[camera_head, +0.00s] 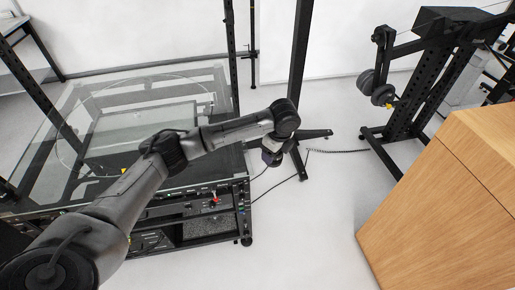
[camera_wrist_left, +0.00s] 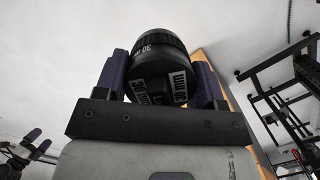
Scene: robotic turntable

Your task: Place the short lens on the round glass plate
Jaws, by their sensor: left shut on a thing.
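The short lens (camera_wrist_left: 158,62), black with white "30 mm" markings, is held between the two purple fingers of my left gripper (camera_wrist_left: 165,80) in the left wrist view. In the head view my left gripper (camera_head: 271,156) points down at the arm's end, right of the turntable frame, and the lens there is too small to make out. The round glass plate (camera_head: 90,108) shows as a faint circle on the glass-topped frame at left, partly hidden by my left arm. Purple fingertips, probably my right gripper (camera_wrist_left: 36,142), show small at the lower left of the wrist view.
The black turntable frame (camera_head: 236,190) has upright posts and equipment below the glass. A wooden cabinet (camera_head: 440,200) stands at right. A black stand (camera_head: 415,85) with a motor-like part is behind it. Cables lie on the open white floor (camera_head: 310,230) between.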

